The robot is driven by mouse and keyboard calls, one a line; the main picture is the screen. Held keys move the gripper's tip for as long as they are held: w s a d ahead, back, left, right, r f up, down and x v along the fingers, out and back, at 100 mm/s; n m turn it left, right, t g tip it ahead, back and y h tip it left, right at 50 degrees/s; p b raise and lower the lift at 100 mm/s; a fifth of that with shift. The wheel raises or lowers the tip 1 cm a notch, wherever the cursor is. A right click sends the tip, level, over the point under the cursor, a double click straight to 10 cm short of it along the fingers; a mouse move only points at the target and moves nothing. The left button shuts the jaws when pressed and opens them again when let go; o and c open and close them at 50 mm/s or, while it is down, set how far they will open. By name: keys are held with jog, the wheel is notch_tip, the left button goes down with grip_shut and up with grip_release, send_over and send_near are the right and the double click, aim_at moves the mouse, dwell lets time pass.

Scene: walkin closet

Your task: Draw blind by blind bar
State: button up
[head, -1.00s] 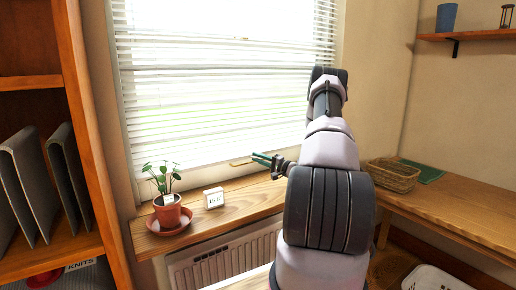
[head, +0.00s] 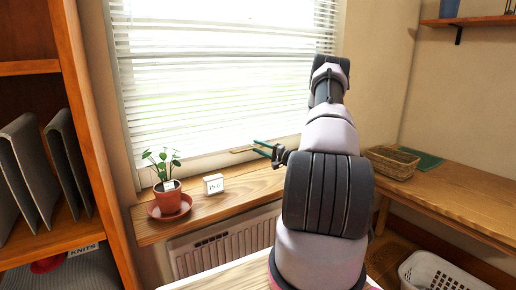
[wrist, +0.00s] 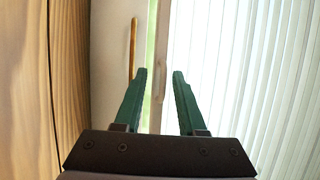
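The white slatted blind (head: 215,75) hangs down over the window, almost to the sill. Its pale bottom bar (wrist: 164,50) runs upright in the wrist view, with a small spot on it and a thin green strip beside it. My gripper (wrist: 160,71) has two green fingers spread apart. The bar's line passes between the fingertips in that view; I see no contact and cannot tell the depth gap. In the head view my gripper (head: 254,147) is beside the window's lower edge, partly hidden by my arm.
A thin tan strip (wrist: 133,48) lies on the white frame left of the fingers. The wooden sill (head: 240,192) holds a potted plant (head: 167,197) and a small white display (head: 213,184). A shelf (head: 85,130) stands left; a wicker basket (head: 390,163) sits right.

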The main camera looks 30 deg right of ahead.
jog(key=v, duration=1)
jog(key=shift+s, duration=0.1)
